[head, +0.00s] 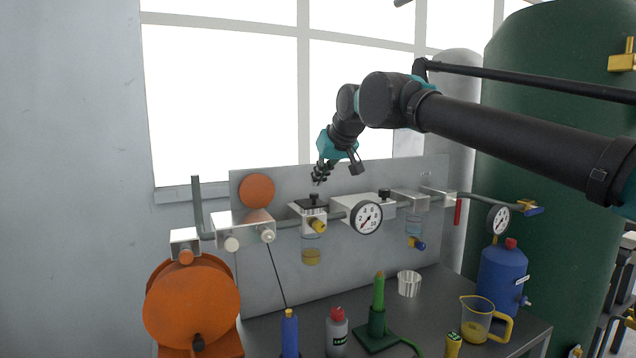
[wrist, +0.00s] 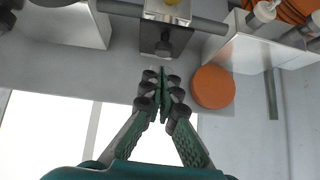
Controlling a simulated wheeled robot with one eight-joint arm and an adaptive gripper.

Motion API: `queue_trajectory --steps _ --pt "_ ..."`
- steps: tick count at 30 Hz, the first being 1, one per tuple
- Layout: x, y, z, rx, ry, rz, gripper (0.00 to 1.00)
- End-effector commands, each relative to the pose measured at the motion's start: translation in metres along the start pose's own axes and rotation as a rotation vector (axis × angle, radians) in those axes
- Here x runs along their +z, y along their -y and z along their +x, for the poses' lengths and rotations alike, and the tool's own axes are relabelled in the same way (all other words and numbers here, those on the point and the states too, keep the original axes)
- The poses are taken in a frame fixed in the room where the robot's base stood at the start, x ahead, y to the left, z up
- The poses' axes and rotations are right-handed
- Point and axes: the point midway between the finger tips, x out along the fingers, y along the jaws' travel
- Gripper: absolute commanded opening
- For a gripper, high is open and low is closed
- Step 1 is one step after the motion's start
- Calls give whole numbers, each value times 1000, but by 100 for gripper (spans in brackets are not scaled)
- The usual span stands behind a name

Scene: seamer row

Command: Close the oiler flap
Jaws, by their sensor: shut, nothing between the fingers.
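The oiler (head: 311,222) is a pale metal block on the grey pipe, with a yellow knob on its front and a bowl of amber oil below. A dark plate with a black knob (head: 314,199), seemingly its flap, is at its top. In the wrist view the block (wrist: 168,12) is at the top centre, with the dark knobbed part (wrist: 164,42) facing my fingertips. How far the flap stands open I cannot tell. My gripper (head: 317,181) is shut and empty, just above the oiler and apparently apart from it. It also shows in the wrist view (wrist: 163,74).
A pressure gauge (head: 366,217) and regulator stand right of the oiler. A metal valve block (head: 243,229) and orange disc (head: 257,191) are to its left. An orange reel (head: 192,303), bottles and a jug (head: 476,319) stand lower down.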

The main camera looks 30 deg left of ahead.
Motion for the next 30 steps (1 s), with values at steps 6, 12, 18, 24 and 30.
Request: queue_trajectory --steps 6,12,18,24,30 --pt "-22 -9 -31 4 0 4 0" --pt "-16 -8 -76 3 0 4 0" --pt "-14 -8 -108 3 0 4 0" --pt "-13 -8 -123 3 0 4 0" --pt "-10 -14 -121 9 3 10 0"
